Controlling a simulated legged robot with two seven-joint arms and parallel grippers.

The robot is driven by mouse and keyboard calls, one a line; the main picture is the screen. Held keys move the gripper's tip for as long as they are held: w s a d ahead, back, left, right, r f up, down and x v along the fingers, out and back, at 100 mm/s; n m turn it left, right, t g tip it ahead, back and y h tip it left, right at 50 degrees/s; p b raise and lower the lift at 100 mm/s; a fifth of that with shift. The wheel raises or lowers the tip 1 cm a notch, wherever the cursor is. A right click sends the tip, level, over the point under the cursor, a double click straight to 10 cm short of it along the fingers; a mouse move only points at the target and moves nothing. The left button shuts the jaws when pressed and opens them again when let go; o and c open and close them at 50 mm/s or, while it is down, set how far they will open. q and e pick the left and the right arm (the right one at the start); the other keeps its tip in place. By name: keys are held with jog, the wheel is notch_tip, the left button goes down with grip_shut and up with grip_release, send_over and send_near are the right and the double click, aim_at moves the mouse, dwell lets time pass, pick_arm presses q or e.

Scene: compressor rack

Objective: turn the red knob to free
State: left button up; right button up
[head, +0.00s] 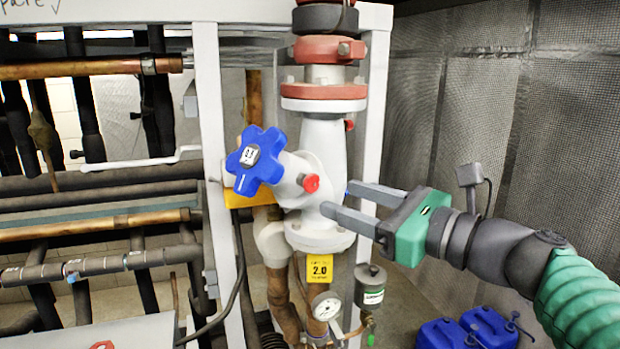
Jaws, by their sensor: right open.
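The small red knob (311,183) sticks out of the side of a white valve body (322,150) near the middle of the head view. A larger blue handwheel (256,161) is on the same valve, to the left of the knob. My right gripper (337,198) comes in from the right. Its two grey fingers are apart and nothing shows between them. The fingertips are just right of and slightly below the red knob, in front of or beside the valve body; they do not hold the knob. Whether they touch the valve I cannot tell. My left gripper is not in view.
A white frame post (214,150) stands left of the valve. A yellow 2.0 tag (319,267) and a pressure gauge (326,306) are below it. Copper and dark pipes fill the left. Blue canisters (468,328) stand on the floor at lower right. A mesh wall (480,100) is behind.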

aim_at(315, 186)
jog(key=w, duration=0.1)
jog(key=w+a+p, duration=0.1)
jog(key=w, duration=0.1)
jog(key=w+a+p, duration=0.1)
jog(key=w, duration=0.1)
jog(key=shift+r, duration=0.1)
jog(key=shift+w+a, duration=0.15)
jog(key=shift+w, duration=0.05)
jog(key=shift+w+a, duration=0.1)
jog(key=shift+a, duration=0.9)
jog(key=shift+s+a, duration=0.1)
jog(key=shift+s, duration=0.1)
jog(key=shift+c, duration=2)
jog(key=shift+w+d, duration=0.15)
jog(key=shift+d, duration=0.2)
jog(key=c, duration=0.5)
jog(key=shift+f, duration=0.2)
jog(key=shift+c, duration=1)
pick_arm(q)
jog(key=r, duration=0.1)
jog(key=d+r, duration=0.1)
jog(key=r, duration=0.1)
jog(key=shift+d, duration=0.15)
pick_arm(e)
jog(key=shift+a, duration=0.1)
grip_shut()
